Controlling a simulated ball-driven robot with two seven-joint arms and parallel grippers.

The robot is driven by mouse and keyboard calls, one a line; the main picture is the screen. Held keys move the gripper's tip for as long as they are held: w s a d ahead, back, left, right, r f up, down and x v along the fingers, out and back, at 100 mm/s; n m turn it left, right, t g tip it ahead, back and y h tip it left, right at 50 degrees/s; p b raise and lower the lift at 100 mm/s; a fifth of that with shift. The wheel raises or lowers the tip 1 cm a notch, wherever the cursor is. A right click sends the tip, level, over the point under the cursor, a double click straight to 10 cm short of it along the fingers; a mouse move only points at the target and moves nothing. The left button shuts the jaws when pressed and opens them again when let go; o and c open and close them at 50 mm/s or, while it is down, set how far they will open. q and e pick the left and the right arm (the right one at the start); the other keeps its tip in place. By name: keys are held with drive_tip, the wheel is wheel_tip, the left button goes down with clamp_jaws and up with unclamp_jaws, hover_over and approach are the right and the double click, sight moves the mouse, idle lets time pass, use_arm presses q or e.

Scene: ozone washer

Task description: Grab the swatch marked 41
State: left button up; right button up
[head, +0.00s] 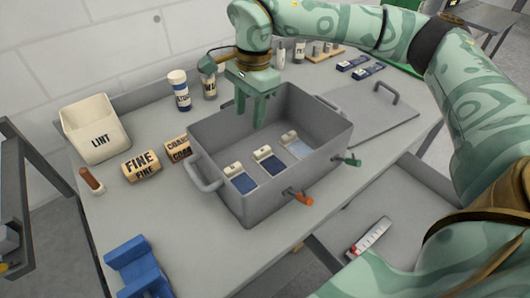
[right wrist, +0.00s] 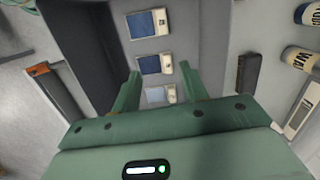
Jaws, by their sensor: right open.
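The marks on the tags are too small to read. My right gripper (head: 251,115) is open and empty, pointing down over the back part of the tub. My left gripper is out of view.
The tub's walls and handle (head: 204,181) surround the swatches. Two dark blue pieces (head: 367,70) lie at the back right. A lint bin (head: 95,130), labelled blocks (head: 141,166), bottles (head: 179,92) and a blue holder (head: 137,266) stand around.

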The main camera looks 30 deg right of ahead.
drive_tip(key=h, duration=0.1)
approach(262, 150)
drive_tip(key=f+b, duration=0.1)
drive_tip(key=b, duration=0.1)
drive_tip(key=f+b, duration=0.1)
drive_tip(key=shift+s+a+f+m, duration=0.15)
drive_tip(key=shift+s+f+m, duration=0.1)
drive_tip(key=shift+f+m, duration=0.05)
drive_tip(key=shift+f+b, duration=0.3)
drive_tip(key=shift+f, duration=0.45)
drive_tip(key=f, duration=0.1)
drive_tip(key=f+b, duration=0.1)
drive_tip(key=f, duration=0.2)
drive_tip(key=shift+w+f+b, duration=0.35)
drive_tip(key=shift+f+b, duration=0.05)
drive_tip(key=shift+r, duration=0.15)
clamp_jaws()
